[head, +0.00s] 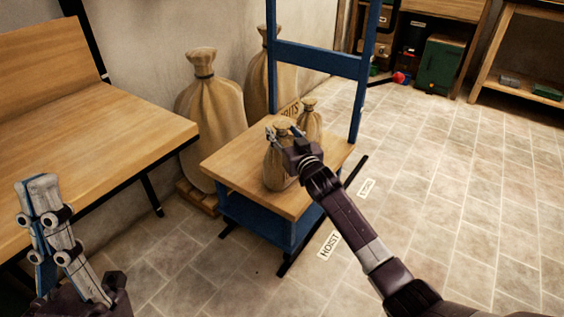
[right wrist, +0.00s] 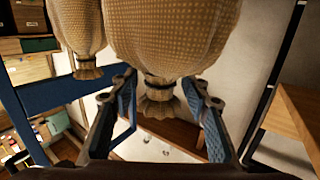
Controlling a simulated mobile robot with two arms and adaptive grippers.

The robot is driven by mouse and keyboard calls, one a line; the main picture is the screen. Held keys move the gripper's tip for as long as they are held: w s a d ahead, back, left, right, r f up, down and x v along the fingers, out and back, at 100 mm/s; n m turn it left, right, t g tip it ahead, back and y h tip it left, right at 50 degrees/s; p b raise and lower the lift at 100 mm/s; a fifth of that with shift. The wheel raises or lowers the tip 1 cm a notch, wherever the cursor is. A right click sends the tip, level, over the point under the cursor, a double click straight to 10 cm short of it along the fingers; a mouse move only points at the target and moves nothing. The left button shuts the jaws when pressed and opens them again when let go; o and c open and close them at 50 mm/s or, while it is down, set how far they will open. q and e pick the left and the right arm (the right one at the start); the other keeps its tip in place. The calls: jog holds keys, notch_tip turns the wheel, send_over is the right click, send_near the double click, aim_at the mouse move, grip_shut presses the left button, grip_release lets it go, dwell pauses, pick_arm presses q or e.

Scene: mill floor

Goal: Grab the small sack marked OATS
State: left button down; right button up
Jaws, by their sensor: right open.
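Two small tan sacks stand on the wooden top of a blue-framed stand (head: 235,165). The nearer sack (head: 275,172) is partly behind my right gripper (head: 282,130). The other small sack (head: 312,122) stands just behind it, to the right. In the right wrist view the nearer sack (right wrist: 170,35) appears upside down, its tied neck between the open fingers of my right gripper (right wrist: 160,105), with gaps on both sides. Partly hidden lettering ending in "TS" (head: 290,109) shows behind the sacks; I cannot tell which it marks. My left gripper (head: 45,190) is empty at lower left.
Two large tied sacks (head: 208,100) stand by the wall behind the stand. Blue uprights and a crossbar (head: 318,58) rise at the stand's back. A wooden bench (head: 90,150) is at left. The tiled floor at right is clear, with a "HOIST" label (head: 328,244) beside the stand.

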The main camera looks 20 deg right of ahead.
grip_shut()
dwell(0.3)
jog(key=shift+w+r, duration=0.1)
jog(key=shift+r, duration=0.2)
